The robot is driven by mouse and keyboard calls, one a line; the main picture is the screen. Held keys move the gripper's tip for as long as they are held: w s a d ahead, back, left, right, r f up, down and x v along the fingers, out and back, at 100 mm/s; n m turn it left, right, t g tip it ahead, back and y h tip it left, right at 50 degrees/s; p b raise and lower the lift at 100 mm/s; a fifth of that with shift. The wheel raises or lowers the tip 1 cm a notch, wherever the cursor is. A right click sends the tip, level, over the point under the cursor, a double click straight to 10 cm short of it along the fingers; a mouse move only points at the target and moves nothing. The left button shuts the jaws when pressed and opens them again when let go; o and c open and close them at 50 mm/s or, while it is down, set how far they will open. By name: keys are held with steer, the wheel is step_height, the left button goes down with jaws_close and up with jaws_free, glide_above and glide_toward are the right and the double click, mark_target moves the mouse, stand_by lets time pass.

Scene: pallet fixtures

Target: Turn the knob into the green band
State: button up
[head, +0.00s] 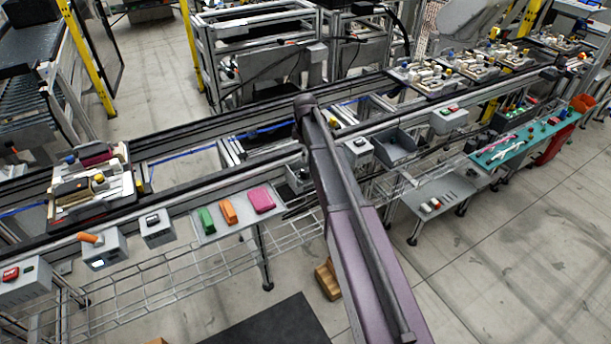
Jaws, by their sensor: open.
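A grey control box with an orange handle-like part (90,239) on top and a small pale window on its front stands at the left along the conveyor's near edge. This part may be the knob, but I cannot be sure. Another grey box (157,226) with a dark switch stands to its right. No green band can be made out at this size. My arm rises from the bottom across the middle of the head view. My gripper cannot be made out; my arm may hide it.
A tray (207,236) with green, orange and pink blocks hangs on the conveyor's near side. A red-button box (25,282) stands far left. A loaded pallet (92,200) sits on the conveyor. A dark mat (265,325) and a brown block (327,281) lie on the floor. The right floor is clear.

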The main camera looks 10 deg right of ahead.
mark_target(306, 170)
steer(key=shift+a+f+b, duration=0.1)
steer(key=shift+f+b, duration=3.95)
steer(key=shift+f, duration=0.35)
steer(key=shift+c, duration=0.2)
steer(key=c, duration=1.1)
